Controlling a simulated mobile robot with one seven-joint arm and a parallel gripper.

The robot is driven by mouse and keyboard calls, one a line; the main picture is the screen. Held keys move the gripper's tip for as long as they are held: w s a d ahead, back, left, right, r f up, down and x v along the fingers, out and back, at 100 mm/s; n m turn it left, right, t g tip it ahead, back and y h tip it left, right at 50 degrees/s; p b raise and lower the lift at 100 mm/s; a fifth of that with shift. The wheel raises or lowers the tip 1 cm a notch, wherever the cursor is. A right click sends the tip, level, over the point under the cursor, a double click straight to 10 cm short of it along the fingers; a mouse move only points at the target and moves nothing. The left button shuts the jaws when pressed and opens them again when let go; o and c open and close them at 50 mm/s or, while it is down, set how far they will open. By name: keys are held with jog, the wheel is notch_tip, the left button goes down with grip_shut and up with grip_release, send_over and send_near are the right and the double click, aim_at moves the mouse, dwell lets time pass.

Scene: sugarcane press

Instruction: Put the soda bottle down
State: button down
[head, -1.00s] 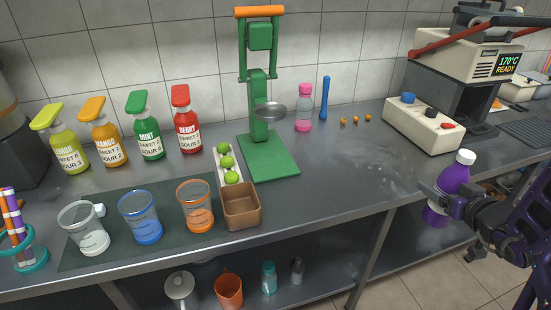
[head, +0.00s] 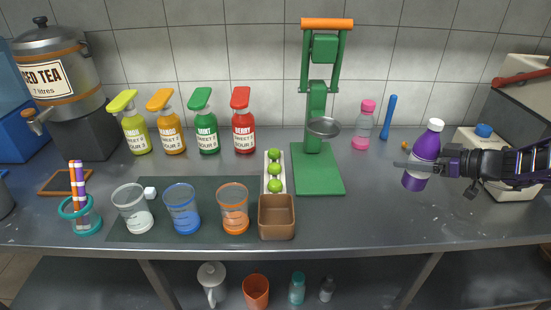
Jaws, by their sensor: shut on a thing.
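The soda bottle (head: 427,146) is purple with a white cap and a paler band. It is in the right part of the head view, slightly tilted, in front of the counter's right side. My gripper (head: 422,166) is shut around the bottle's middle, reaching in from the right. The bottle appears over the grey counter top (head: 380,215). I cannot tell whether its base touches the surface.
The counter in front of the green press (head: 317,165) and left of the bottle is clear. A pink-capped bottle (head: 363,128) and blue stick (head: 388,117) stand behind. A white machine with a blue knob (head: 484,130) is at the right. Cups and a brown box (head: 277,217) are left.

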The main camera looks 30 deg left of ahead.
jog(key=f, duration=0.9)
jog(key=shift+w+a+f, duration=0.1)
jog(key=shift+a+f, duration=0.2)
jog(key=shift+f, duration=0.05)
jog(key=shift+f+b, duration=0.2)
jog(key=shift+b, duration=0.25)
grip_release()
jog(key=shift+r, duration=0.15)
jog(key=shift+d+r+p, duration=0.15)
jog(key=shift+d+p, duration=0.05)
jog(key=shift+p, duration=0.15)
jog(key=v, duration=1.1)
jog(key=shift+d, duration=0.35)
